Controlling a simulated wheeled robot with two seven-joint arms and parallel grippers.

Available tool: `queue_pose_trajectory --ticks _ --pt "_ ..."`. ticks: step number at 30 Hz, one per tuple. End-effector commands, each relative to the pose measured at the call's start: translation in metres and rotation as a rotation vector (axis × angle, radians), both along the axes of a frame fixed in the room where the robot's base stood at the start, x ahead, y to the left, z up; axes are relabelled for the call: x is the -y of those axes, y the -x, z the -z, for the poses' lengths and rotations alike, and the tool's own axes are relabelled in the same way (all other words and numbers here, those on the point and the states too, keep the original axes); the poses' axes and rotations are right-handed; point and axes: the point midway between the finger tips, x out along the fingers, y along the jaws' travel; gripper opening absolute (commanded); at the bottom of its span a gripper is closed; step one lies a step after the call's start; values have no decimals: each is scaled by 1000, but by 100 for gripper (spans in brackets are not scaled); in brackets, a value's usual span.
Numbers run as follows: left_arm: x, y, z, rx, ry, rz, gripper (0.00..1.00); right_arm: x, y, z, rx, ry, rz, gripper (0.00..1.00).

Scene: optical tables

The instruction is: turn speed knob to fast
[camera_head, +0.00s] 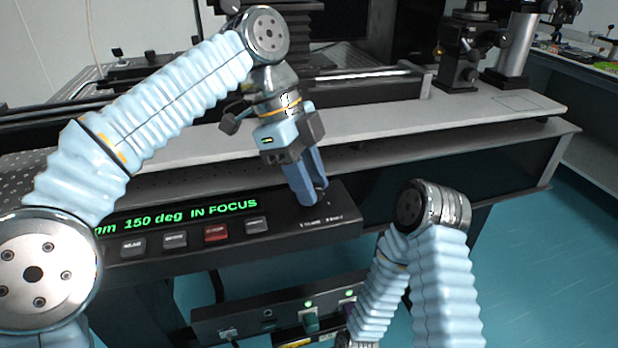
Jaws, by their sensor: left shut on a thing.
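The black control panel (190,262) runs along the front of the optical table, with a green display reading "150 deg IN FOCUS" and a row of buttons. My left gripper (312,197) points down onto the panel's right end, its blue fingers shut on the speed knob. The fingers hide the knob almost wholly, so its pointer and setting cannot be read. Small white lettering shows on the panel just below the fingertips. My right arm folds down at the lower right, and its gripper is out of view.
A red button (216,233) sits among grey buttons left of my left gripper. A lower box (250,318) with green lights and plugs is below, near my right forearm. The grey optical table (400,125) with mounts lies behind. Teal floor (540,270) is clear at right.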

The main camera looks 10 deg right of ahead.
Motion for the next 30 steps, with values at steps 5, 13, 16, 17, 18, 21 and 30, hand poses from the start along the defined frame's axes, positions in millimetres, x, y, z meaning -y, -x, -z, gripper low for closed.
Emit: queue_pose_trajectory --ticks 5,13,16,17,18,21,30 --pt "0 0 0 1 1 -1 40 0 0 0 0 0 0 43" --pt "0 0 0 1 1 0 57 0 0 0 0 0 0 43" --pt "0 0 0 1 1 0 57 0 0 0 0 0 0 43" --pt "0 0 -1 1 1 0 57 0 0 0 0 0 0 43" --pt "0 0 -2 1 1 0 57 0 0 0 0 0 0 43" --pt "1 -1 -10 1 2 0 57 0 0 0 0 0 0 43" --pt "-7 30 -67 4 5 3 57 0 0 0 0 0 0 43"
